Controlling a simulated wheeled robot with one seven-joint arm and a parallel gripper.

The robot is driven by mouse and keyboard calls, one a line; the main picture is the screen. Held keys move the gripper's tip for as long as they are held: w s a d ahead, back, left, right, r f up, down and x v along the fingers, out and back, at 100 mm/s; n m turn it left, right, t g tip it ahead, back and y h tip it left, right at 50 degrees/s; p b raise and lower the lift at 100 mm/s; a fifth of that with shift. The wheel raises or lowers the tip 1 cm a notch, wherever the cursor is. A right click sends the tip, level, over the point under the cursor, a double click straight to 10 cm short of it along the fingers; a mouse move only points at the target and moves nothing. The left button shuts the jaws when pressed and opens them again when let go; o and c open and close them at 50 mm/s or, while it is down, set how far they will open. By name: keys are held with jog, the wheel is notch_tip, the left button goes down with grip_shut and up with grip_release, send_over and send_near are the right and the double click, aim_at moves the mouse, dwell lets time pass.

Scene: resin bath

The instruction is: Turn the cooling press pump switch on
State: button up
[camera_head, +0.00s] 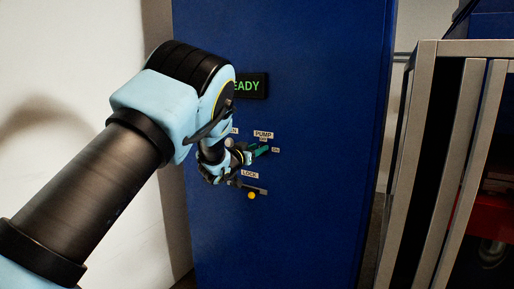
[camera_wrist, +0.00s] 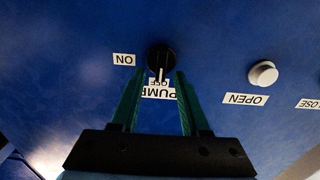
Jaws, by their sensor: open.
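The pump switch (camera_wrist: 161,56) is a round black knob with a light pointer mark on the blue panel. The ON label (camera_wrist: 124,60) is to the knob's left there. My gripper (camera_wrist: 159,76) is open, its two green fingers on either side of the pointer, near the knob's lower edge. I cannot tell whether they touch it. In the head view my gripper (camera_head: 262,151) is just below the PUMP label (camera_head: 263,134) and hides the knob.
A grey button (camera_wrist: 263,73) with an OPEN label (camera_wrist: 246,99) is to the right in the wrist view, with a CLOSE label at the edge. The head view shows a green-lettered display (camera_head: 251,86), a LOCK label (camera_head: 250,174), a yellow knob (camera_head: 251,195) and a metal-framed cabinet (camera_head: 414,150).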

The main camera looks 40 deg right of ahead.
grip_shut()
dwell(0.3)
dwell(0.3)
